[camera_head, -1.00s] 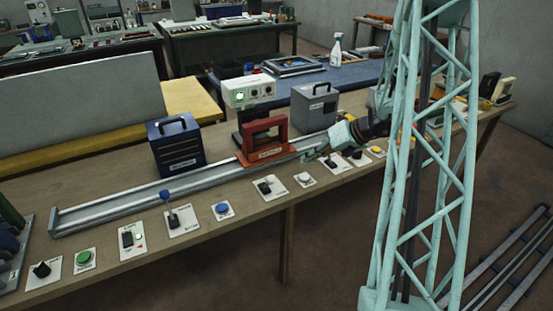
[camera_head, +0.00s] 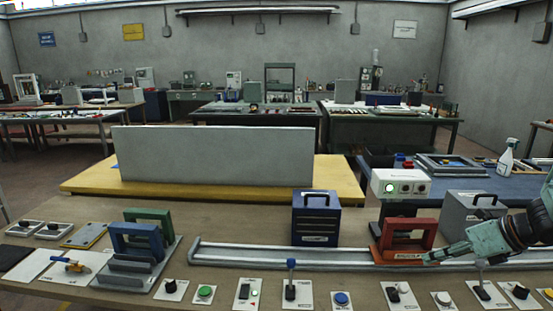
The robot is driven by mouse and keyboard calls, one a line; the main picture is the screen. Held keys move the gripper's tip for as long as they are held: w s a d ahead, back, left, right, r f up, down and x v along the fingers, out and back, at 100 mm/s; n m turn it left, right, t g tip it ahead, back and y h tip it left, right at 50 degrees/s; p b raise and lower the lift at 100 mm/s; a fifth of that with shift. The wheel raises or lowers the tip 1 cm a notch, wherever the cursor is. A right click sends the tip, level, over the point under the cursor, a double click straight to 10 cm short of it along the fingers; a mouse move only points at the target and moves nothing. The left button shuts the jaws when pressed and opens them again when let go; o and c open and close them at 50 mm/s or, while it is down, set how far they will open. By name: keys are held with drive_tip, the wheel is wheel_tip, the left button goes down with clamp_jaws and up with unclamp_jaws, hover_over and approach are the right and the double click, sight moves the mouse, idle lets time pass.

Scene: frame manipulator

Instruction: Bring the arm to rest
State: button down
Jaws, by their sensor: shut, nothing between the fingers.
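My gripper (camera_head: 432,257) is at the right of the view, its fingers together and empty. Its tip points left and down, close to the right side of the red frame (camera_head: 404,236) on the metal rail. I cannot tell whether it touches the frame's base. My arm enters from the right edge; most of it is out of view.
A grey box (camera_head: 470,214) stands behind my gripper, and a white box with a green light (camera_head: 400,184) behind the red frame. A blue box (camera_head: 316,218) stands behind the rail (camera_head: 290,256).

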drive_tip(key=s+a+r+n+g, duration=0.1)
drive_tip(key=s+a+r+n, duration=0.4)
drive_tip(key=a, duration=0.3)
drive_tip(key=s+a+r+n+g, duration=0.1)
drive_tip(key=s+a+r+n, duration=0.2)
drive_tip(key=a+r+n, duration=0.35)
drive_tip(key=s+a+r+n+g, duration=0.1)
drive_tip(key=s+a+r+n, duration=0.4)
drive_tip(key=a, duration=0.5)
drive_tip(key=s+a+r+n+h, duration=0.1)
drive_tip(key=s+a+r+n, duration=0.1)
drive_tip(key=s+n, duration=0.3)
drive_tip(key=s+a+r+n+h, duration=0.2)
drive_tip(key=s+r+n, duration=0.2)
drive_tip(key=s, duration=0.8)
drive_tip(key=s+a+r+n+h, duration=0.2)
drive_tip(key=s+r+n, duration=0.1)
drive_tip(key=s+n, duration=0.5)
drive_tip(key=shift+s+r, duration=0.2)
drive_tip(key=shift+s, duration=0.35)
